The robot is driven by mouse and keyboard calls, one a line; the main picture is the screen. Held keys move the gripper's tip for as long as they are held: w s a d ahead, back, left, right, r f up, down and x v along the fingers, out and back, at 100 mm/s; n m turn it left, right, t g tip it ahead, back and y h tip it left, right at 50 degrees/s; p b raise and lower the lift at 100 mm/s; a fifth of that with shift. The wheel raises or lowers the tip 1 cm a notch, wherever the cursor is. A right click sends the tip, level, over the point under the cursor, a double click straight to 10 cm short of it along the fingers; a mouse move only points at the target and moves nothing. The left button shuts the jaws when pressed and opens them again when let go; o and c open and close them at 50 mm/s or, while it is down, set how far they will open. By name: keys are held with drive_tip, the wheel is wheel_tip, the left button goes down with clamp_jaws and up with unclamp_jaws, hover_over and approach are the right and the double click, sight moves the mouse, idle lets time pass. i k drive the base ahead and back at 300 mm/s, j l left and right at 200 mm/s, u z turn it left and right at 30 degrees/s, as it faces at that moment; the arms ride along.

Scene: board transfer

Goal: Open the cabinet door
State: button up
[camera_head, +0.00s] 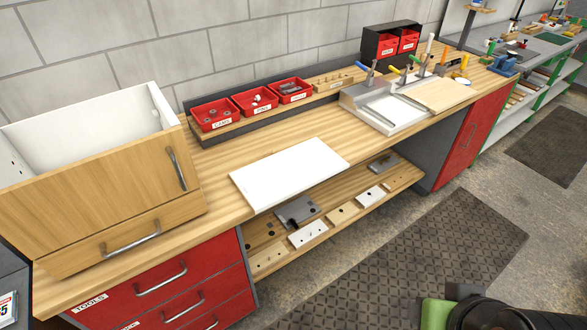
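A wooden cabinet (80,205) with white inner walls and an open top stands on the left end of the workbench. Its wooden door (100,190) fills the upper front and looks closed. A vertical metal handle (176,168) is near the door's right edge. Below the door is a drawer front with a horizontal metal handle (131,238), also closed. The fingers of my gripper do not show. A dark rounded part with a green piece, which seems to be part of my arm, is at the bottom right, well apart from the cabinet.
A white board (288,173) lies on the wooden bench top (225,160) right of the cabinet. Red bins (212,115) stand behind it. Red drawers (165,290) are below the cabinet. A red under-bench door (472,137) is at the right. The floor mat (420,260) in front is clear.

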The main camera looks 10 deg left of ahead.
sight(42, 215)
drive_tip(key=u, duration=2.1)
